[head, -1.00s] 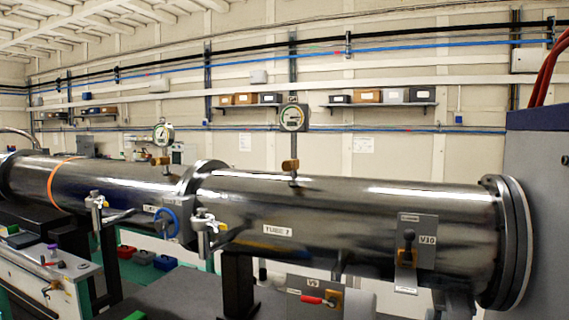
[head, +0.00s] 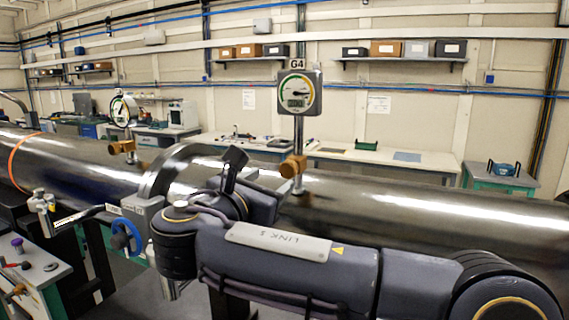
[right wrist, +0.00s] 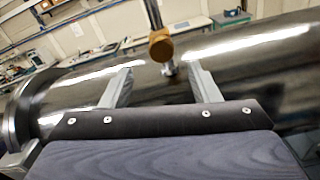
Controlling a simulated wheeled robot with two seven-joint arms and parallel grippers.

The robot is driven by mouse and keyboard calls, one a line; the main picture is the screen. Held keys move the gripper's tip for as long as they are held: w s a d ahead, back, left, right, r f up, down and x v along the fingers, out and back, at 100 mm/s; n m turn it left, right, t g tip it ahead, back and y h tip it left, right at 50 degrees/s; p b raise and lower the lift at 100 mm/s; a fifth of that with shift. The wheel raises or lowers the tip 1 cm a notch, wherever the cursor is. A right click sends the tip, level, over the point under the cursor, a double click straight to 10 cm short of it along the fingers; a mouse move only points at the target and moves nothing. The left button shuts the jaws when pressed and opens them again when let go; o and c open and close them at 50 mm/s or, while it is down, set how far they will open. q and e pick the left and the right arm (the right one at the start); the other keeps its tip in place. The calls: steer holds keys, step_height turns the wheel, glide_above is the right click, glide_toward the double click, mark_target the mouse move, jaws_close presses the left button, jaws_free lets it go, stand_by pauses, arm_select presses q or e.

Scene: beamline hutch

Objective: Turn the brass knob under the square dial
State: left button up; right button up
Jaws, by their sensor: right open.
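The square dial (head: 298,93), labelled G4, stands on a thin post above the large steel pipe (head: 400,195). The brass knob (head: 293,168) sits on that post below the dial, just above the pipe. My right gripper (head: 266,178) is just left of the knob in the head view, partly hidden by its own wrist. In the right wrist view its two fingers (right wrist: 163,78) are apart and empty. The brass knob (right wrist: 161,46) shows there beyond the fingertips, roughly centred between them and not touched. My left gripper is not in view.
A round gauge (head: 123,110) with its own brass knob (head: 121,147) stands further left on the pipe. A blue handwheel (head: 126,236) is near the pipe flange. Benches (head: 370,158) and shelves (head: 400,60) line the back wall. Space around the dial post looks clear.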

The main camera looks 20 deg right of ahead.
mark_target(286, 171)
steer(key=p+x, duration=0.1)
steer(key=x, duration=0.6)
steer(key=shift+d+p, duration=0.25)
steer(key=shift+p, duration=0.05)
steer(key=c, duration=1)
